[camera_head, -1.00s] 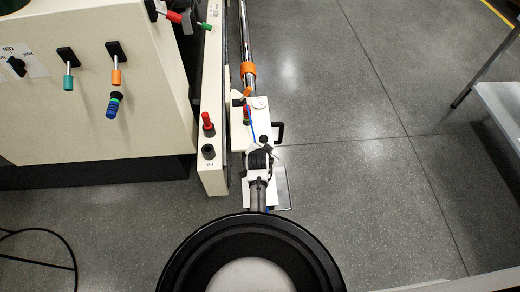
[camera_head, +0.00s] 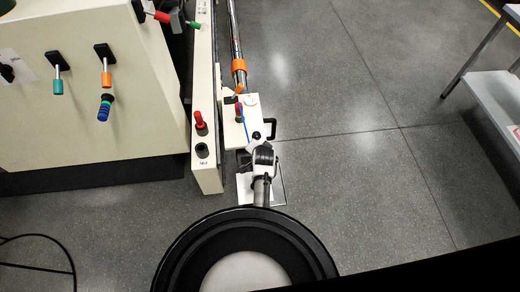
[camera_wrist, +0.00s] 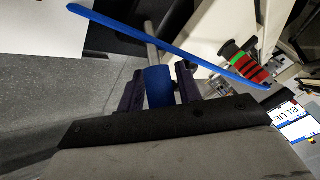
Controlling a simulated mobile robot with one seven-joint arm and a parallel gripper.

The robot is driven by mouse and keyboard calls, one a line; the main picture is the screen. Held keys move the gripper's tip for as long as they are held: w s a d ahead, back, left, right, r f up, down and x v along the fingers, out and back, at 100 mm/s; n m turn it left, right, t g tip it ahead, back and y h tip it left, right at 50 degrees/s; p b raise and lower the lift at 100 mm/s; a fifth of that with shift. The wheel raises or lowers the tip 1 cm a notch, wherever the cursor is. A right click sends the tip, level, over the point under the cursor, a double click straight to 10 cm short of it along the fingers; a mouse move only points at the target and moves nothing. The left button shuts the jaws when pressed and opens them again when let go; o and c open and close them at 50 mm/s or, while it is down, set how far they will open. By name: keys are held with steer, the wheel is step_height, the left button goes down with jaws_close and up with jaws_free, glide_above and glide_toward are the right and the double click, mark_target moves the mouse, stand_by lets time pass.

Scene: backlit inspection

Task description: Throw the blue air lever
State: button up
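The blue lever handle (camera_wrist: 159,86), a short blue grip on a grey metal stem, lies between the two dark fingers of my gripper (camera_wrist: 160,92) in the wrist view. The fingers flank it closely with no clear gap, so my gripper looks shut on it. A label reading "BLUE" (camera_wrist: 287,112) shows at the right. In the head view my wrist (camera_head: 263,157) is over the near end of the white box (camera_head: 238,137) and hides the fingers and blue handle.
A blue strip (camera_wrist: 170,45) crosses the wrist view beyond the handle. A red, green and black knob (camera_wrist: 245,64) is to the right. In the head view a cream cabinet (camera_head: 80,125) carries several levers. A grey table (camera_head: 490,100) stands right; the floor between is clear.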

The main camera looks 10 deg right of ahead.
steer(key=shift+o, duration=0.9)
steer(key=shift+r, duration=0.1)
steer(key=v, duration=1.3)
steer(key=shift+s+r, duration=0.2)
steer(key=shift+s, duration=0.1)
